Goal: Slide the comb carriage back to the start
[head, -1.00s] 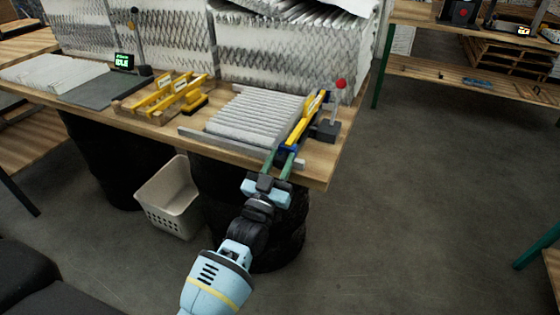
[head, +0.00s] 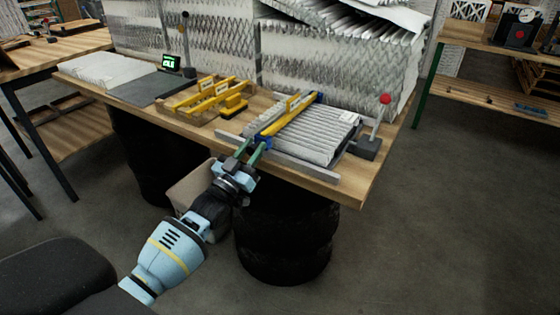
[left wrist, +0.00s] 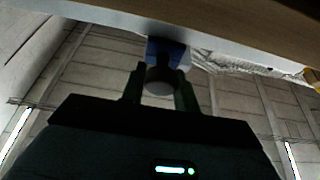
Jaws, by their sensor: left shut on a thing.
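The yellow comb carriage (head: 287,115) lies across the left end of the white pleated filter pack (head: 318,134). The pack sits between grey rails (head: 303,171) on the wooden bench. My left gripper (head: 253,150) is at the carriage's near end, at the bench's front edge. Its green fingers are shut on the blue handle (head: 263,141) of the carriage. In the left wrist view the fingers (left wrist: 160,88) close around a round grey end below the blue part (left wrist: 164,52). My right gripper is not in view.
A yellow rack (head: 207,98) stands left of the carriage. A lever with a red knob (head: 385,99) is on a dark block at the right. A small display (head: 171,64) reads what looks like IDLE. A pale bin (head: 197,190) is below the bench, partly behind my arm.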

